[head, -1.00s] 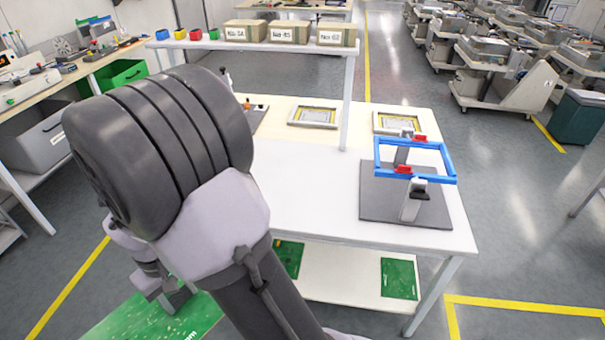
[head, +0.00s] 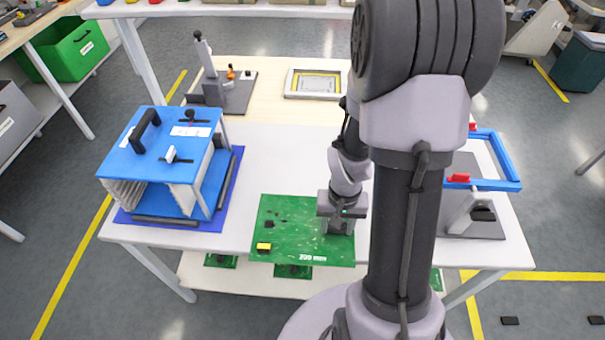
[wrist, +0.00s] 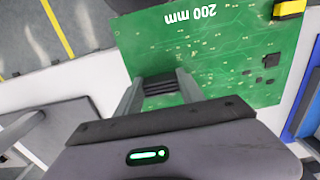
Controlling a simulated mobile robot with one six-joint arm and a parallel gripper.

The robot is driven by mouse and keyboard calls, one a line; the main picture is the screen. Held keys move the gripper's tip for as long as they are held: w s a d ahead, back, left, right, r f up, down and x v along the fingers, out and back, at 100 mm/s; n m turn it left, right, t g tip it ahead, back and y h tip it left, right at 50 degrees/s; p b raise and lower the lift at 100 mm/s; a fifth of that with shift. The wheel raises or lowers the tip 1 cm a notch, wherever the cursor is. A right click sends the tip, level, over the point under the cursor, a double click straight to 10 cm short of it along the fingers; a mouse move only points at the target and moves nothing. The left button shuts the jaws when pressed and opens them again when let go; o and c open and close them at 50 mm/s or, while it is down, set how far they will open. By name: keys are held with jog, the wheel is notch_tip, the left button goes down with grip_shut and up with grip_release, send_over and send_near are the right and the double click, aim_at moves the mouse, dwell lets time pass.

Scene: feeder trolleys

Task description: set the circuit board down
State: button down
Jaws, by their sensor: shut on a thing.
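The green circuit board (head: 290,236) is over the front edge of the white table (head: 268,160) in the head view. It carries a yellow part, dark chips and a "200 mm" label. My gripper (head: 340,222) is shut on the board's right part. In the wrist view my gripper (wrist: 160,88) reaches over the near edge of the circuit board (wrist: 215,50), its two fingers around a dark block. I cannot tell whether the board touches the table or hangs just above it.
A blue-topped rack (head: 165,150) stands on a blue mat at the left. A blue frame fixture (head: 500,185) stands at the right, partly behind my arm. A lever press (head: 215,85) and a framed tray (head: 310,83) are at the back. More green boards (head: 292,271) lie on the lower shelf.

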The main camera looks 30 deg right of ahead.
jog(key=w+d+b, duration=0.1)
jog(key=w+d, duration=0.1)
jog(key=w, duration=0.2)
jog(key=w+d+f+b, duration=0.1)
jog(key=w+d, duration=0.1)
jog(key=w, duration=0.3)
jog(key=w+d+b, duration=0.1)
jog(key=w+d, duration=0.1)
jog(key=w, duration=0.2)
jog(key=shift+w+d+f, duration=0.3)
jog(key=shift+w+d, duration=0.05)
jog(key=shift+w, duration=0.05)
notch_tip(320, 180, down, 4)
jog(key=shift+w+r+b, duration=0.1)
jog(key=shift+b, duration=1.05)
jog(key=shift+r, duration=0.2)
jog(key=shift+f, duration=0.15)
jog(key=c, duration=0.7)
grip_release()
